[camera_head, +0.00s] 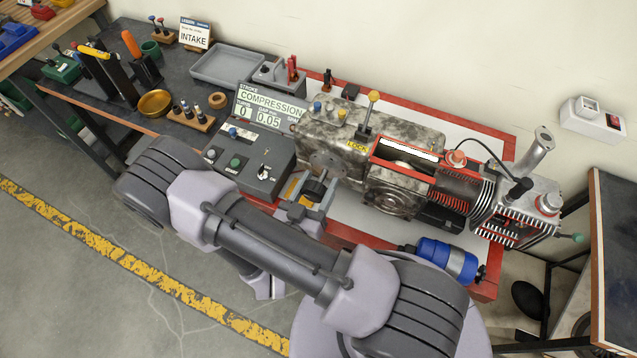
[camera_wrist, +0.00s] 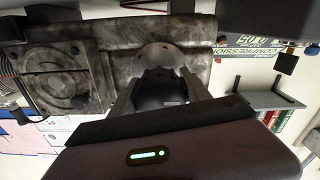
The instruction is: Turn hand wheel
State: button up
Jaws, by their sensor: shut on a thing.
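The hand wheel (camera_head: 314,187) is a dark round part at the front left of the mottled grey engine casing (camera_head: 330,130). My gripper (camera_head: 308,196) is shut on it, with a grey finger on either side. In the wrist view, which is upside down, the two fingers of my gripper (camera_wrist: 160,92) flank the dark hand wheel (camera_wrist: 160,97). A rounded metal boss (camera_wrist: 160,57) of the casing lies just beyond it. Much of the wheel is hidden by the fingers and the gripper body.
A control box (camera_head: 245,150) with a display reading COMPRESSION (camera_head: 270,101) stands close left of the gripper. A finned cylinder (camera_head: 465,190) and a blue motor-like part (camera_head: 447,259) lie to the right. A grey tray (camera_head: 228,67) sits behind. The floor in front is open.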

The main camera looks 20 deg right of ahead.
jog(key=o, duration=1.4)
jog(key=shift+c, duration=0.2)
jog(key=p+v, duration=0.1)
jog(key=v, duration=1.6)
jog(key=shift+s+a, duration=0.15)
jog(key=shift+s, duration=0.05)
